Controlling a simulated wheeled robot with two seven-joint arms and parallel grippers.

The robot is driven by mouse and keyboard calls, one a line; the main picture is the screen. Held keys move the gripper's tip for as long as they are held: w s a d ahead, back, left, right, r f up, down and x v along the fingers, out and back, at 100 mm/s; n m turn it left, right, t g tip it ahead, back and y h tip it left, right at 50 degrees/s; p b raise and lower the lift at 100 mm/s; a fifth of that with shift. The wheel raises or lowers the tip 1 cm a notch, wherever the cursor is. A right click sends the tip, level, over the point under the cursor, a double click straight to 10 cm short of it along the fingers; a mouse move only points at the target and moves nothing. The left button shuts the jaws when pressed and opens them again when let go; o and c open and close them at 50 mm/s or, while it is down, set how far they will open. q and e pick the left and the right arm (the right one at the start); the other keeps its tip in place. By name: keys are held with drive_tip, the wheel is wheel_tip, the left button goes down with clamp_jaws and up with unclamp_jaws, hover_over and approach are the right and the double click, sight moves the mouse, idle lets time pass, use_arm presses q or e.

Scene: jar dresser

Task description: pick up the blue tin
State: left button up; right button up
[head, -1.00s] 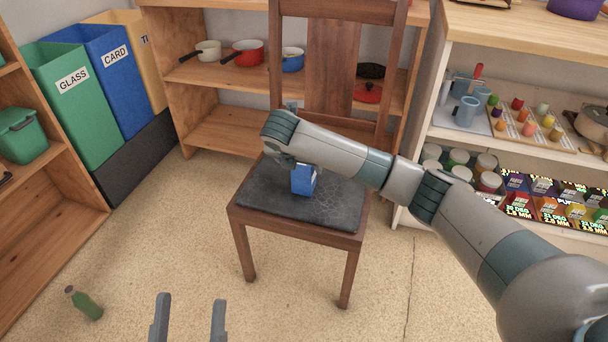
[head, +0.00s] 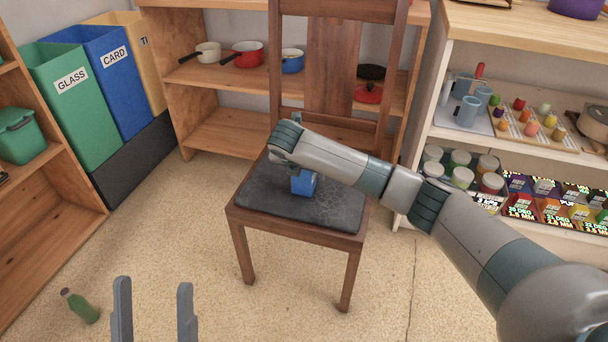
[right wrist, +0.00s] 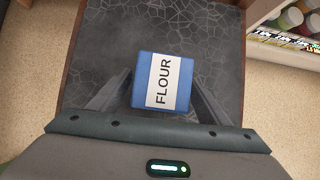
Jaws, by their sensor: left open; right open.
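The blue tin (head: 304,184) stands on the dark seat pad of the wooden chair (head: 297,229). In the right wrist view the blue tin (right wrist: 148,87) shows a white label reading FLOUR. My right gripper (right wrist: 163,92) is open, with one finger on each side of the tin; I cannot tell whether either finger touches it. In the head view my right wrist hides the top of the tin and the right fingers. My left gripper (head: 153,296) is open and empty over the floor at the bottom left.
A green bottle (head: 80,306) lies on the floor at the left. The chair's backrest (head: 332,70) rises behind the seat. A white shelf unit (head: 425,130) with jars stands close on the right, and a wooden shelf (head: 222,132) with pots stands behind.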

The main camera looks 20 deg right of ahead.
drive_tip(key=c, duration=1.5)
drive_tip(key=shift+o, duration=0.2)
drive_tip(key=shift+r, duration=0.1)
drive_tip(key=shift+r+p, duration=0.3)
drive_tip(key=shift+r, duration=0.25)
wheel_tip(320, 180, up, 2)
drive_tip(key=shift+w+r+p, duration=0.1)
drive_tip(key=shift+r+p, duration=0.15)
drive_tip(key=shift+p, duration=0.2)
drive_tip(key=shift+s+d+r+p, duration=0.15)
drive_tip(key=shift+s+r+p, duration=0.25)
drive_tip(key=shift+s+r, duration=0.45)
use_arm(q)
drive_tip(key=w+d+f+g+y+p, duration=0.2)
drive_tip(key=f+g, duration=0.7)
drive_tip(key=f, duration=0.5)
drive_tip(key=shift+w+d+y+p, duration=0.25)
drive_tip(key=shift+w+p, duration=0.2)
drive_tip(key=shift+w, duration=0.3)
use_arm(e)
drive_tip(key=shift+s+d+r, duration=0.35)
drive_tip(key=shift+s+r, duration=0.6)
drive_tip(key=shift+s, duration=0.7)
drive_tip(key=shift+s+d+r, duration=0.4)
drive_tip(key=shift+s+r, duration=0.5)
drive_tip(key=shift+s, duration=0.75)
drive_tip(key=shift+s+d+r, duration=0.35)
drive_tip(key=shift+s+r, duration=0.6)
drive_tip(key=shift+s, duration=0.7)
